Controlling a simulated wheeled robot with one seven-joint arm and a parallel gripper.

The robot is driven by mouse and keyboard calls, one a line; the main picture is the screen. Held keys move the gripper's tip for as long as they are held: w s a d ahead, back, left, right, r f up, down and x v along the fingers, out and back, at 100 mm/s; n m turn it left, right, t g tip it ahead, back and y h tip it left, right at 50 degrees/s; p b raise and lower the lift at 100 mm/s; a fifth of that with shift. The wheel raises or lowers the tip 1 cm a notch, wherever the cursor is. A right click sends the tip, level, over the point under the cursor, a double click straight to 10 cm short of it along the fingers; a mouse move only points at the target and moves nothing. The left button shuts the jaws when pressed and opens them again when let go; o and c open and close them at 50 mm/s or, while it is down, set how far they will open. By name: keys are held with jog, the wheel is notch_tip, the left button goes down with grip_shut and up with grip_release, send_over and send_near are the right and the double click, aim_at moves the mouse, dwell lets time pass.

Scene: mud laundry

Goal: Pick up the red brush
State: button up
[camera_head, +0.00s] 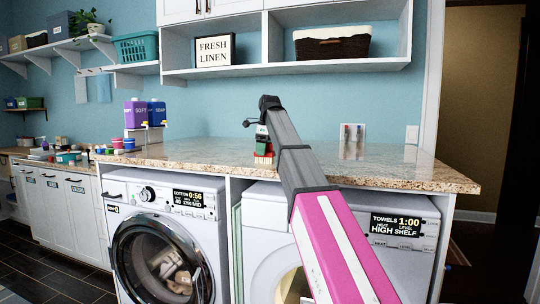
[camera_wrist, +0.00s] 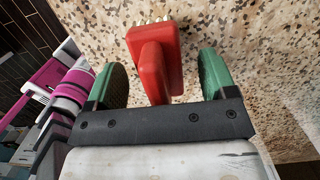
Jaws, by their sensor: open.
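The red brush (camera_wrist: 154,62) lies on the speckled granite countertop (camera_wrist: 225,18) in the wrist view, its pale bristles at the top edge. My gripper (camera_wrist: 164,75) is over it with its green fingers apart, one on each side of the brush. Gaps show between the brush and both fingers, wider on the right. In the head view my gripper (camera_head: 263,148) is low over the counter, and a small part of the red brush (camera_head: 263,159) shows beneath it. My arm hides part of the counter there.
A washing machine (camera_head: 163,198) and a dryer (camera_head: 405,222) stand under the counter. A shelf (camera_head: 245,70) hangs above with a sign and a basket. Purple and blue jugs (camera_head: 136,113) stand at the left. The counter around my gripper is mostly clear.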

jog(key=shift+f, duration=0.2)
jog(key=c, duration=1)
jog(key=shift+r, duration=0.15)
